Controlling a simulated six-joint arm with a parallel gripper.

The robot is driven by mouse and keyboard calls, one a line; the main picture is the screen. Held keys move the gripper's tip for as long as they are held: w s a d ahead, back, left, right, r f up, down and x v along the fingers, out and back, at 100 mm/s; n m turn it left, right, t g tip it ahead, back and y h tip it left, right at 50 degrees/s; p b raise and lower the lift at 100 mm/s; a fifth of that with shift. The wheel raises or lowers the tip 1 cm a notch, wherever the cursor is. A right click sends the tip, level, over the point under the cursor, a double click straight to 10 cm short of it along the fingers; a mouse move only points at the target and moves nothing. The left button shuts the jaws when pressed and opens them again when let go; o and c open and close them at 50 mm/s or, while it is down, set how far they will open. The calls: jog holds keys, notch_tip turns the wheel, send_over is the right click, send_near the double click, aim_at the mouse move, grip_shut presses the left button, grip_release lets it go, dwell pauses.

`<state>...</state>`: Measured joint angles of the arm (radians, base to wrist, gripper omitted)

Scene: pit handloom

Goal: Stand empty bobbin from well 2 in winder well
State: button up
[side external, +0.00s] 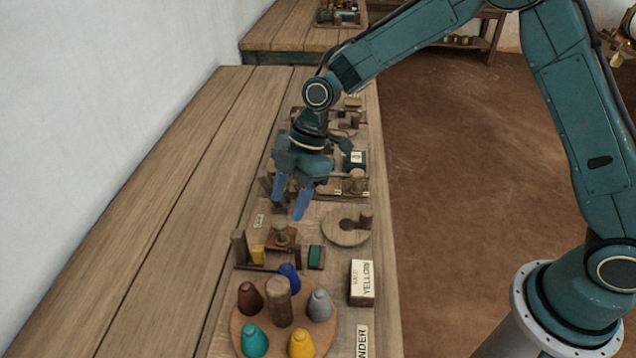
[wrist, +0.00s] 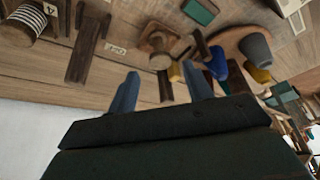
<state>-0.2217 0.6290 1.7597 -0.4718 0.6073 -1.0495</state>
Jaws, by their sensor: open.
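My gripper (side external: 289,208) hangs over the middle of the bench, fingers pointing down, open with nothing between them. In the wrist view, its two blue fingers (wrist: 161,75) are apart. A plain wooden bobbin-like piece (side external: 356,181) stands in a rack to the right of my gripper; I cannot read its well number. A wooden stand with a round piece on it (side external: 281,237) is in front of my gripper, and it also shows in the wrist view (wrist: 158,42). A striped wound bobbin (wrist: 28,20) is beside a "4" label. I cannot make out well 2 or the winder well with certainty.
A round board (side external: 240,335) holds several coloured cones around a brown post (side external: 280,302). A partly visible label reads "NDER" (side external: 362,341). The bench's left side is clear.

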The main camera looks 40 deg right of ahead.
jog(key=shift+v, duration=2.55)
jog(key=s+d+r+m+t+h, duration=0.2)
jog(key=s+d+r+m+t, duration=0.1)
jog(key=s+d+r+m, duration=0.8)
jog(key=s+d+r+m+t+h, duration=0.1)
jog(key=s+d+m, duration=0.2)
jog(key=s, duration=0.5)
jog(key=s+d+r+m+t+h, duration=0.1)
jog(key=s+d+m, duration=0.3)
jog(key=s, duration=0.4)
jog(key=shift+s+d+r+t, duration=0.2)
jog(key=shift+d+r+t, duration=0.15)
jog(key=shift+r, duration=0.45)
